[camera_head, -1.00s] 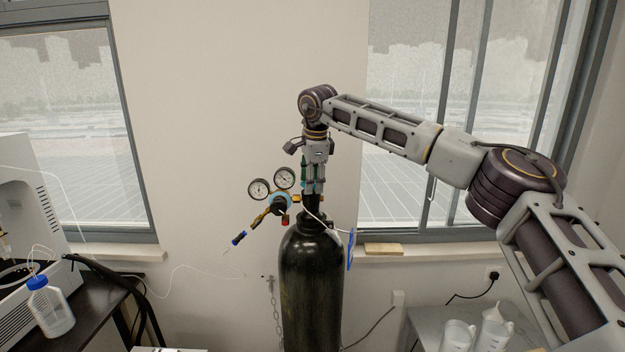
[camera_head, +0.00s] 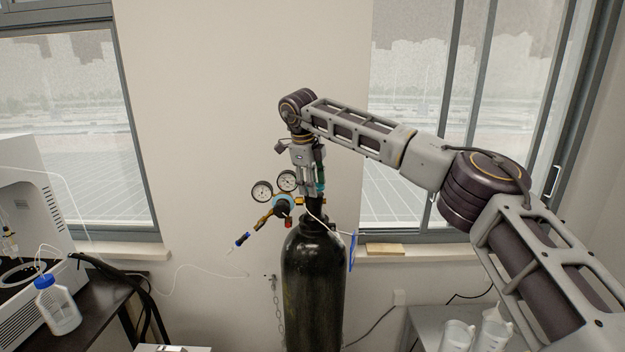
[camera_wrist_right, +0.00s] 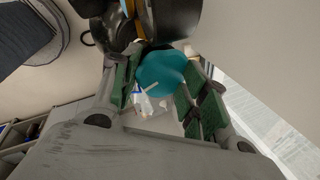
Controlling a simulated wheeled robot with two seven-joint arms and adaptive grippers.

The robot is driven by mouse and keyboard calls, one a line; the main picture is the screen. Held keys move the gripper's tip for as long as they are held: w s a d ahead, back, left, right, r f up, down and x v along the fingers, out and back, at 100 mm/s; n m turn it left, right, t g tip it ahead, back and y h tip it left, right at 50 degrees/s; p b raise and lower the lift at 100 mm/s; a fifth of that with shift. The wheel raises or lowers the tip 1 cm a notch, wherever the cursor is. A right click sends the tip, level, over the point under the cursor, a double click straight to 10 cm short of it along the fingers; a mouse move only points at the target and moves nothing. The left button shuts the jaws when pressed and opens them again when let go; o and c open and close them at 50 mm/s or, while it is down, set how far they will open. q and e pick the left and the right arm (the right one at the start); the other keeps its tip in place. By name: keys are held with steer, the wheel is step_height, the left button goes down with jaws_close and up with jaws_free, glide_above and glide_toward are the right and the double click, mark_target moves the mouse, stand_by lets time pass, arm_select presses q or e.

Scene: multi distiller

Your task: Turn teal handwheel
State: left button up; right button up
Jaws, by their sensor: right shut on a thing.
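The teal handwheel (camera_wrist_right: 162,70) shows between the green finger pads of my right gripper (camera_wrist_right: 163,90) in the right wrist view. In the head view only a small teal part of the handwheel (camera_head: 320,186) shows beside the fingers; the rest is hidden. My right gripper (camera_head: 308,185) points down at the top of the black gas cylinder (camera_head: 313,285) and is shut on the handwheel. My left gripper is not in view.
A regulator with two round gauges (camera_head: 262,191) juts left from the cylinder valve, close to my right gripper. A blue-capped bottle (camera_head: 58,308) stands on the dark bench at left. White jugs (camera_head: 457,336) stand on a table at lower right.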

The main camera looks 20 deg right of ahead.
steer(key=shift+w+d+r+m+h+p, duration=0.15)
steer(key=shift+m+p, duration=0.1)
steer(key=shift+m, duration=0.3)
steer(key=shift+w+a+r+m+h+p, duration=0.1)
steer(key=shift+m+h+p, duration=0.1)
steer(key=shift+m, duration=0.35)
steer(key=shift+c, duration=0.2)
steer(key=shift+d+f, duration=0.1)
steer(key=o, duration=1.2)
steer(key=shift+w+d+f, duration=0.15)
steer(key=shift+f, duration=0.1)
steer(key=shift+s+a+r, duration=0.2)
steer(key=shift+a, duration=0.1)
steer(key=v, duration=1.1)
steer(key=shift+w+d+r, duration=0.15)
steer(key=shift+w+r, duration=0.05)
steer(key=shift+r, duration=0.2)
